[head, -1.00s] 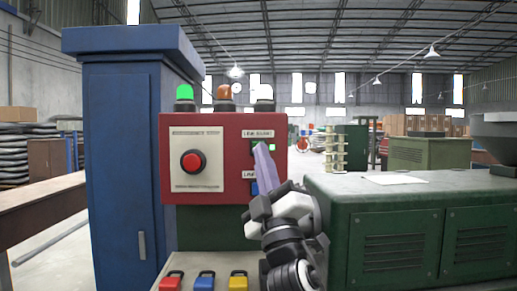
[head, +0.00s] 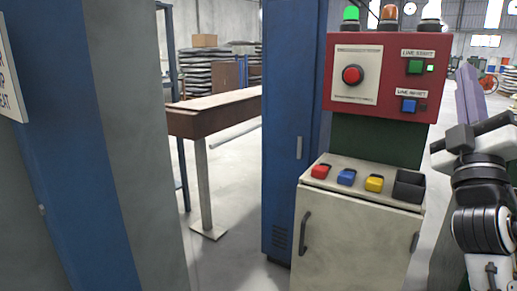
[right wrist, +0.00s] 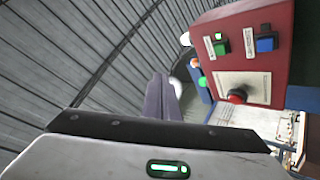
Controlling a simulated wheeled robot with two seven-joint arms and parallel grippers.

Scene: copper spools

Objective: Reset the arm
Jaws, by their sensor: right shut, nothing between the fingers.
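My right gripper (head: 468,92) stands at the right edge of the head view, pointing up, its purple fingers together and empty. It is to the right of the red control panel (head: 340,105) and apart from it in the picture. In the right wrist view the closed fingers (right wrist: 161,98) point up, with the panel (right wrist: 276,90) to their right. The panel has a red round button (head: 353,75), a green button (head: 415,67) and a blue button (head: 409,105). My left gripper is not in view.
A low cabinet (head: 355,225) under the panel carries red, blue and yellow padlocks and a black bin (head: 408,187). A green lamp (head: 351,14) glows above the panel. A blue cabinet (head: 290,130) and a brown bench (head: 215,112) stand left. Open floor lies between.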

